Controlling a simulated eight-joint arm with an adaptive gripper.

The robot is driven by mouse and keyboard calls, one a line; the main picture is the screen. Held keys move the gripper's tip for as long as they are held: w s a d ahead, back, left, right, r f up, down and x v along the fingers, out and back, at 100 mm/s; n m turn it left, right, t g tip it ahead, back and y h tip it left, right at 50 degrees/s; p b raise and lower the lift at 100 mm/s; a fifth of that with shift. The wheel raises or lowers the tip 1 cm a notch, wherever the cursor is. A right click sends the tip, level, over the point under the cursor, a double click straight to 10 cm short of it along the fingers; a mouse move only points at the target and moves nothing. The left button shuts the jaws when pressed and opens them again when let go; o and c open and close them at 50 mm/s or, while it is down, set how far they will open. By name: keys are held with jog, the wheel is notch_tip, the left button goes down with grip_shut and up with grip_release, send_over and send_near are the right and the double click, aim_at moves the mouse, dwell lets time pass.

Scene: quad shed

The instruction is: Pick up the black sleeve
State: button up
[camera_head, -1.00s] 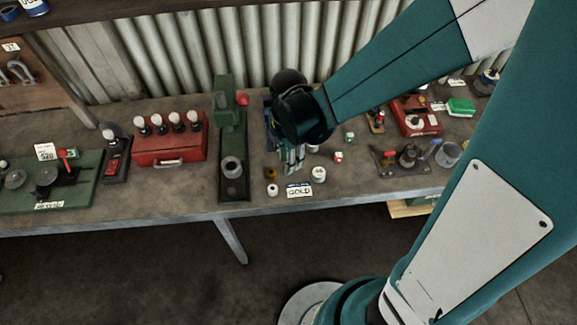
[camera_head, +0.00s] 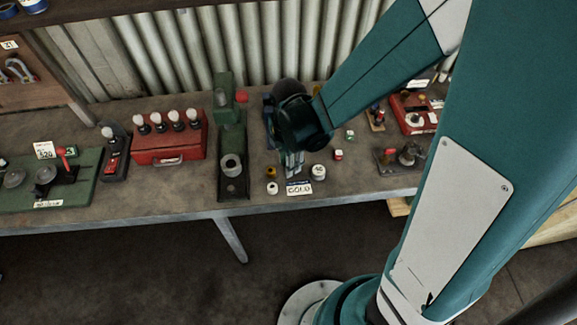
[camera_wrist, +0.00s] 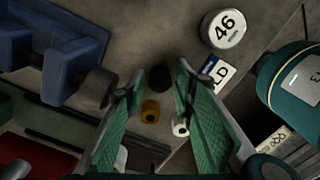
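The black sleeve (camera_wrist: 160,78) is a small dark cylinder on the bench, in the wrist view. It lies in line with the gap between the fingertips of my gripper (camera_wrist: 159,76). The green-padded fingers are apart, with a visible gap on each side of the sleeve. I cannot tell whether the tips are down at its height. In the head view my gripper (camera_head: 292,165) points down over the bench, and the sleeve cannot be made out there.
A brass ring (camera_wrist: 150,111) and a small white piece (camera_wrist: 180,127) stand close to the sleeve. A white cylinder marked 46 (camera_wrist: 224,29) and a GOLD label (camera_head: 299,188) are near. A green press (camera_head: 231,140) stands left, with a red box (camera_head: 168,148) beyond.

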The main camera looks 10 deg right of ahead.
jog(key=c, duration=0.5)
jog(key=shift+r+p, duration=0.55)
jog(key=shift+r, duration=4.45)
